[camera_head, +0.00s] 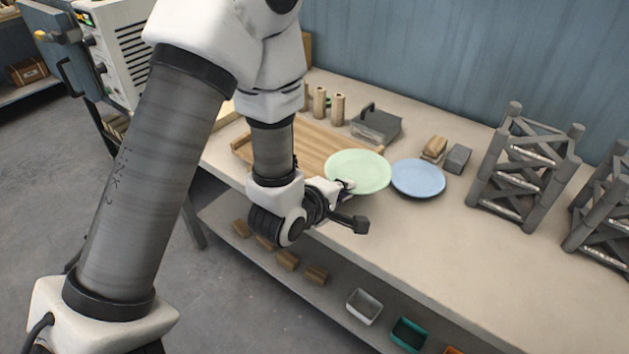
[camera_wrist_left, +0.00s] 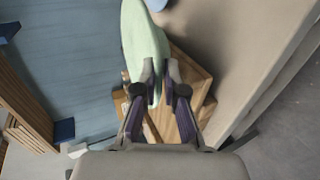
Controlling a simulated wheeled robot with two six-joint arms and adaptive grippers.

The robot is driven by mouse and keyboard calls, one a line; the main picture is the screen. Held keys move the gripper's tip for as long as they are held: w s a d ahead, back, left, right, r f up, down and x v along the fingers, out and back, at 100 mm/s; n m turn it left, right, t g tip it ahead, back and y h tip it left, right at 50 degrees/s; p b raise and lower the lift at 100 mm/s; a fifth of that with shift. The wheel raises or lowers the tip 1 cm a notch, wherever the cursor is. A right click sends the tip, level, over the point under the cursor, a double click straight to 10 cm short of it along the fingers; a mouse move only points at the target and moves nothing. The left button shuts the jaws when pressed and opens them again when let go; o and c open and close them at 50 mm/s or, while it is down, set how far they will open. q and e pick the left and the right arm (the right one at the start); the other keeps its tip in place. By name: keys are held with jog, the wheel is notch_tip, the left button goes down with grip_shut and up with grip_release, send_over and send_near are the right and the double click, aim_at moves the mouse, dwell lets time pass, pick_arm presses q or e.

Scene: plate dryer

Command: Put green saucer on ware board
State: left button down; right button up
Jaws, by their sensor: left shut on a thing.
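The green saucer (camera_head: 362,170) is pale green and round. My left gripper (camera_head: 345,186) is shut on its near left edge in the head view. In the left wrist view the saucer (camera_wrist_left: 143,38) stretches up from between the fingertips of my left gripper (camera_wrist_left: 162,80). The saucer seems to be held above the table, over the right end of the wooden ware board (camera_head: 313,150). The ware board also shows below the saucer in the left wrist view (camera_wrist_left: 192,75). My arm hides part of the board. My right gripper is not in view.
A blue plate (camera_head: 418,178) lies on the table just right of the saucer. A grey box with a handle (camera_head: 377,124), small blocks (camera_head: 434,149) and wooden cylinders (camera_head: 338,109) stand behind. Grey lattice racks (camera_head: 523,167) stand right. The table's front right (camera_head: 480,260) is clear.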

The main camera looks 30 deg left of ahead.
aim_at(340, 173)
pick_arm(q)
jog(key=a+b, duration=0.1)
jog(key=w+a+f+b, duration=0.1)
jog(key=b, duration=0.1)
jog(key=shift+w+a, duration=0.1)
jog(key=shift+w, duration=0.05)
jog(key=shift+w+a+r+p, duration=0.6)
jog(key=shift+a+r+p, duration=0.1)
jog(key=shift+a, duration=0.1)
jog(key=w+a, duration=0.1)
jog(key=a, duration=0.1)
jog(key=w+a+f+p, duration=0.1)
jog(key=w+a, duration=0.1)
jog(key=a, duration=0.1)
jog(key=w+a+p, duration=0.1)
jog(key=w+a, duration=0.1)
jog(key=shift+a+f, duration=0.15)
jog(key=shift+a, duration=0.1)
notch_tip(340, 173, down, 3)
jog(key=shift+d+f, duration=0.1)
jog(key=shift+f, duration=0.35)
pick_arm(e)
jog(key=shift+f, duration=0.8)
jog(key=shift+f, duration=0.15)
